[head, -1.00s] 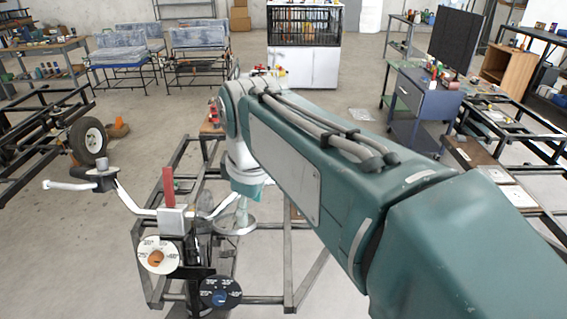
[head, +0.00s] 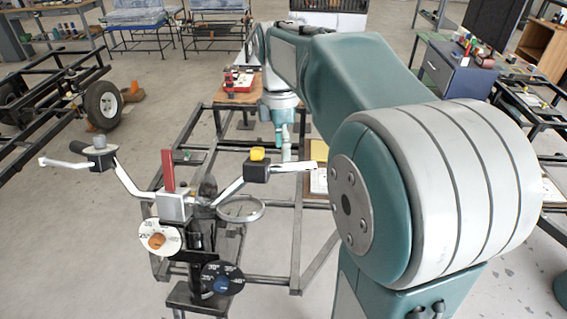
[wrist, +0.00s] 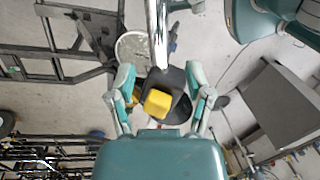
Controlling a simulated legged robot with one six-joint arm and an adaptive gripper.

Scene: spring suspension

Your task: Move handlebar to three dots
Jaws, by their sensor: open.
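The handlebar (head: 229,192) is a silver bar with bent arms on an upright stand. Its left end has a dark grip part (head: 99,159); its right end has a black block with a yellow button (head: 257,154). In the wrist view, the silver bar (wrist: 157,35) runs from the top edge to the black block, and the yellow button (wrist: 158,102) shows between my fingers. My gripper (wrist: 160,76) is open, with a finger on each side of the block; contact cannot be told. In the head view my gripper (head: 284,148) points down beside the right end. No three-dot mark is legible.
A white dial (head: 159,238) with an orange knob and a black dial (head: 223,279) with a blue knob sit on the stand. A red upright piece (head: 168,170) rises at its middle. A metal tube frame (head: 290,262) surrounds the stand. A round mirror-like disc (head: 241,208) hangs under the right bar.

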